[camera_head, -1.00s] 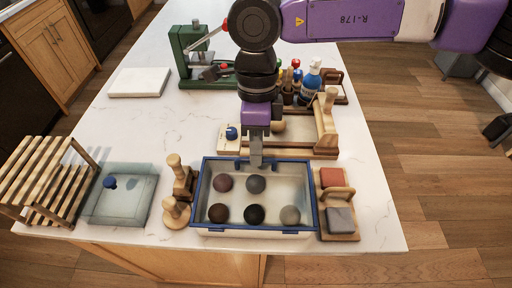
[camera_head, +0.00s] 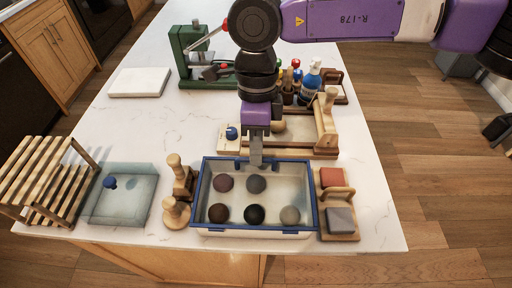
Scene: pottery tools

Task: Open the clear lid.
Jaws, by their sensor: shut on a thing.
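A box with a blue-framed clear lid (camera_head: 290,178) stands near the front of the counter. Several dark and grey clay balls (camera_head: 254,214) show inside it. The lid looks flat on the box; I cannot make out any gap. My gripper (camera_head: 256,163) points down at the middle of the box's far edge, its jaws shut on the lid's far rim. The exact contact is small and partly hidden by the fingers.
Wooden stamps (camera_head: 176,212) stand close left of the box, and a wooden block holder (camera_head: 340,222) close right. A wooden tray (camera_head: 300,150) lies just behind. A translucent blue-knobbed container (camera_head: 120,200) and slatted rack (camera_head: 50,185) stand left.

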